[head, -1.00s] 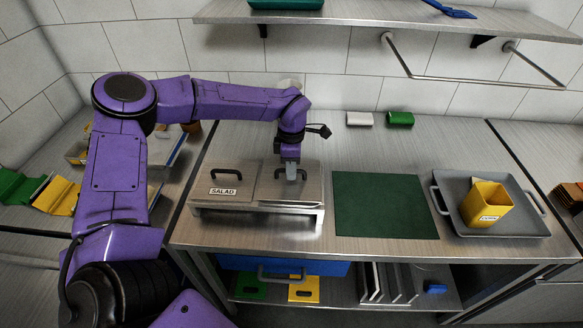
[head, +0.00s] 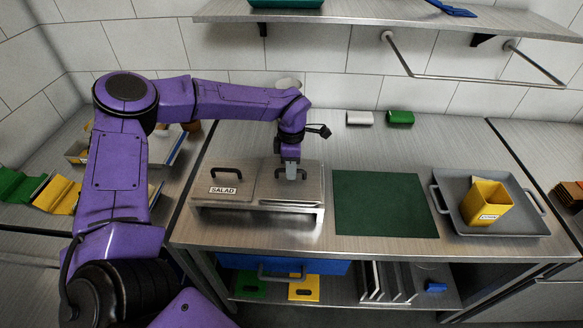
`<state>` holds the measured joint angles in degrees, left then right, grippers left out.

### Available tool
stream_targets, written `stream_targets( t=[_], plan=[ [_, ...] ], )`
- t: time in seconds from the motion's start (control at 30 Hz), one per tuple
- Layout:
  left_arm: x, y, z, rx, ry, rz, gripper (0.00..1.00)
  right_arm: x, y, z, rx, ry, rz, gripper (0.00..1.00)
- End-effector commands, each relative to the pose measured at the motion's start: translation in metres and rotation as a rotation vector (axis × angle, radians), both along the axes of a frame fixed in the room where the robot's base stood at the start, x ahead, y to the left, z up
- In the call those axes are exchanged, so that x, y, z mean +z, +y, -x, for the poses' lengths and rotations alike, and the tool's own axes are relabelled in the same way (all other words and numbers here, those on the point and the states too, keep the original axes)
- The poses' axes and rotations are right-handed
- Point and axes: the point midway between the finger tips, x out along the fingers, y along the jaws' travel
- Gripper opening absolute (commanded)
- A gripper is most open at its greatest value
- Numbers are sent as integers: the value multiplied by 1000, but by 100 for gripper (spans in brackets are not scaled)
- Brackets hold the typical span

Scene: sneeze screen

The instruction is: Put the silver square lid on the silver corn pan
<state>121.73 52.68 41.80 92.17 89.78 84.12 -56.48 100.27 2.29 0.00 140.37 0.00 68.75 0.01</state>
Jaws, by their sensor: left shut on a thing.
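A silver square lid (head: 290,190) with a dark handle lies flat over the right-hand pan of a silver two-pan stand (head: 262,212) on the counter. My left gripper (head: 291,174) points down from above and is shut on this lid's handle. The left-hand pan has a matching silver lid (head: 228,187) with a dark handle and a SALAD label (head: 222,190). No corn label shows on the right-hand pan, and its inside is hidden under the lid. My right gripper is not in view.
A dark green mat (head: 384,205) lies right of the stand. Beyond it, a grey tray (head: 517,228) holds a yellow container (head: 486,203). A white roll (head: 359,118) and a green roll (head: 400,118) lie at the back. A shelf (head: 390,18) and metal rail (head: 460,78) overhang the rear.

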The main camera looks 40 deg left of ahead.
Motion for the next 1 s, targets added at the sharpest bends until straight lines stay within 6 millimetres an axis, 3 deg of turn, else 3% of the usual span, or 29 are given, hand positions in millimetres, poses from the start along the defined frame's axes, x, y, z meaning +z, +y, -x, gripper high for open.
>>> stream_targets(
  t=[0.43,0.47,0.53,0.8,1.0],
  plan=[
    [-7,0,0,0,-1,0,0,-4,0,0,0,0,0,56],
    [-6,0,0,0,-1,0,23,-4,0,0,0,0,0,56],
    [-6,0,0,0,-1,0,43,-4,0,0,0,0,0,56],
    [-6,0,0,0,0,0,43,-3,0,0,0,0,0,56],
    [8,1,-1,0,-1,-1,43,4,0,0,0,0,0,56]
  ],
)
